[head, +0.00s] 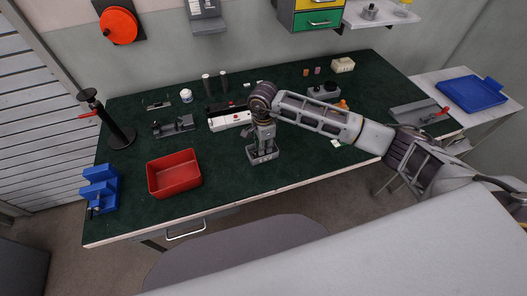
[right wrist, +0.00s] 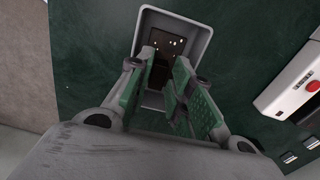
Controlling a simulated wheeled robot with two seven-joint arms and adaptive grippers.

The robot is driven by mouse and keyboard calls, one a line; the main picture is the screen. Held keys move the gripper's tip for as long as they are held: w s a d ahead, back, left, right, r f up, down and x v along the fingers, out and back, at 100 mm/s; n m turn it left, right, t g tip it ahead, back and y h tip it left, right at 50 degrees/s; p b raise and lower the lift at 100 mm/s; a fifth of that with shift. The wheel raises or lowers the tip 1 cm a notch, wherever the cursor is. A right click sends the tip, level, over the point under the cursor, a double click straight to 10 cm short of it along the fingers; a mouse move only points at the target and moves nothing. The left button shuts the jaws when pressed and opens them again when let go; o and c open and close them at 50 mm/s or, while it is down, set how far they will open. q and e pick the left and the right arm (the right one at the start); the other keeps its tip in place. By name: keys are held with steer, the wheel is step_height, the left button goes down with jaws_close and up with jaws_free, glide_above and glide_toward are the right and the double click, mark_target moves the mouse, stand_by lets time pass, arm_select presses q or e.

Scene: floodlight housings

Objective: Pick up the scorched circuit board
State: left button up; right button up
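A grey floodlight housing (head: 263,156) stands on the green work mat near the front middle of the bench. It also shows in the right wrist view (right wrist: 178,17), open towards me. A dark brown board with small pale dots, which looks like the scorched circuit board (right wrist: 163,58), sits inside it. My right gripper (right wrist: 165,62) points down into the housing with its fingers apart, one at each side of the board. I cannot tell whether the fingertips touch it. In the head view the right gripper (head: 263,143) hides the board. My left gripper is not in view.
A red bin (head: 174,173) and a blue holder (head: 100,188) stand to the left. A white device (head: 230,121) lies just behind the housing. A blue tray (head: 472,93) rests on the side table at right. The front strip of mat is mostly clear.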

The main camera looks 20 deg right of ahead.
steer(key=shift+f, duration=0.85)
jaws_close()
steer(key=shift+r, duration=0.2)
step_height(320, 180, up, 10)
steer(key=b, duration=0.1)
steer(key=shift+f+b, duration=0.15)
steer(key=shift+b, duration=0.15)
stand_by(0.4)
